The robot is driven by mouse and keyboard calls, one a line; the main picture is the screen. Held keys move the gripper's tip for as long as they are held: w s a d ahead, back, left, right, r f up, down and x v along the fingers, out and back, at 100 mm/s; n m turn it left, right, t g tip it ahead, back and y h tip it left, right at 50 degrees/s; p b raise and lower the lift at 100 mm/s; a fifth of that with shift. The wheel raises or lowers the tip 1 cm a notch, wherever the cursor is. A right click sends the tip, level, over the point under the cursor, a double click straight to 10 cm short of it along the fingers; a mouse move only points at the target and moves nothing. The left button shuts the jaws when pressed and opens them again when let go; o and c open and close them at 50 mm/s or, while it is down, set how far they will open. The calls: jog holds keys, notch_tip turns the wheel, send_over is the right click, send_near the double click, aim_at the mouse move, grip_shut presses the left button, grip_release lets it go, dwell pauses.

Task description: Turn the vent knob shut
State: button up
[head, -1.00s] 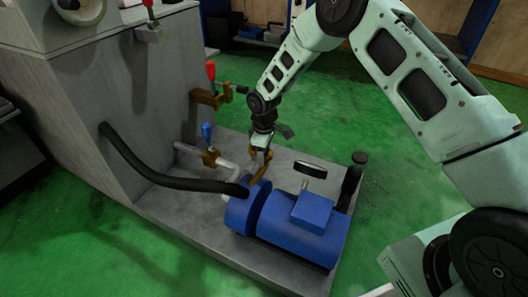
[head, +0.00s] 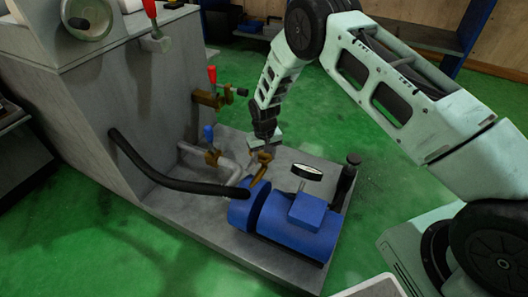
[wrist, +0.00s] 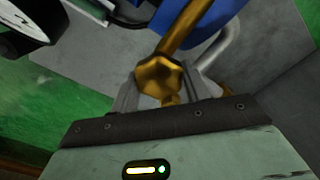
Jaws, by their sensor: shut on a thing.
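The vent knob is a faceted brass knob (wrist: 160,78) on a brass stem, in the middle of the wrist view. My gripper (wrist: 158,92) has one finger on each side of the knob and is shut on it. In the head view my gripper (head: 262,152) points down at the brass vent fitting (head: 256,172), which rises from the left end of the blue pump (head: 295,225). The fingers partly hide the knob there.
A round gauge (head: 308,172) stands close right of my gripper, with a black post (head: 347,175) beyond. A blue-handled valve (head: 208,133), a red-handled valve (head: 213,75) and a black hose (head: 165,180) are on the left. Green floor (head: 400,190) lies open to the right.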

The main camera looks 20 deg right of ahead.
aim_at(265, 155)
jog(key=m+p, duration=0.1)
jog(key=m, duration=0.2)
jog(key=shift+r+m, duration=0.1)
jog(key=shift+m, duration=0.2)
jog(key=shift+d+m+p, duration=0.1)
jog(key=shift+m+p, duration=0.55)
jog(key=shift+m, duration=0.85)
jog(key=o, duration=1)
notch_tip(265, 155, up, 17)
jog(key=p, duration=0.4)
jog(key=shift+r+p, duration=0.15)
jog(key=shift+p, duration=0.25)
